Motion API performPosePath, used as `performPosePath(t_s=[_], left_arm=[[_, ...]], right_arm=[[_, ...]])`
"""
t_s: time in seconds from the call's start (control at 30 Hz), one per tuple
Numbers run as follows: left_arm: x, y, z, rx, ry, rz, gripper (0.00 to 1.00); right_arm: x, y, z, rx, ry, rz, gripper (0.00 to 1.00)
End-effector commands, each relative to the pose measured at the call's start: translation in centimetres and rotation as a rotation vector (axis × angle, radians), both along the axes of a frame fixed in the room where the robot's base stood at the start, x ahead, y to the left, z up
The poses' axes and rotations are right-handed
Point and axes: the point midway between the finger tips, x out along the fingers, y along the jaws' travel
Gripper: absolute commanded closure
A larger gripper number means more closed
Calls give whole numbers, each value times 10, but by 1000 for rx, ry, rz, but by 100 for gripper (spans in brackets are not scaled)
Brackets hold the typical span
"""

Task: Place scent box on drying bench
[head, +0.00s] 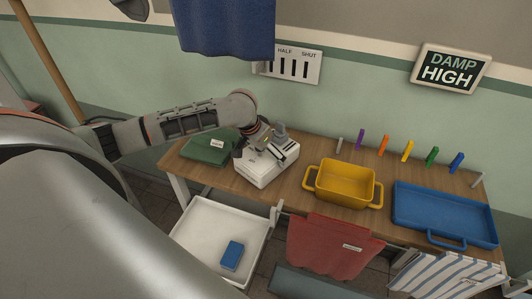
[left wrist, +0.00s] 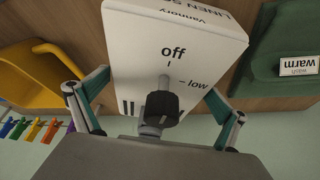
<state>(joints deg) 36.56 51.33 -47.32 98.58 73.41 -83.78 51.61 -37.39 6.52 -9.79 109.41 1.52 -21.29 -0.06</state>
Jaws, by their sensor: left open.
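The scent box is a white box (head: 268,168) with a dark knob, standing on the wooden bench (head: 300,183) between a green cloth and a yellow tub. In the left wrist view the white box (left wrist: 150,35) shows "LINEN", "off" and "low" lettering, and its knob (left wrist: 160,105) points at "off". My left gripper (head: 264,138) is at the box's top in the head view. In the left wrist view my left gripper (left wrist: 155,100) has its fingers spread wide to either side of the knob. I cannot tell whether they touch the box. My right gripper is not in view.
A green folded cloth (head: 207,148) lies left of the box. A yellow tub (head: 345,185) and blue tray (head: 445,215) stand to its right. A white basin (head: 200,225) holding a blue block (head: 232,256) sits below the bench. A red cloth (head: 330,250) hangs in front.

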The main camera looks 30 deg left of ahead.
Motion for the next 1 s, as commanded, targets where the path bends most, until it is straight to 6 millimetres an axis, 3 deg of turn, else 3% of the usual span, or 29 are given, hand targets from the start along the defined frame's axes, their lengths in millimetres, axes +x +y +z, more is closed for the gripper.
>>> performPosePath(t_s=[0.17,0.6,1.0], left_arm=[[-6,2,20,2,-3,0,0],[-38,7,97,2,-3,-1,0],[-46,7,112,1,-1,0,0]], right_arm=[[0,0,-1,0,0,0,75],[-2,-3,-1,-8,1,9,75],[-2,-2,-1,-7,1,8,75]])
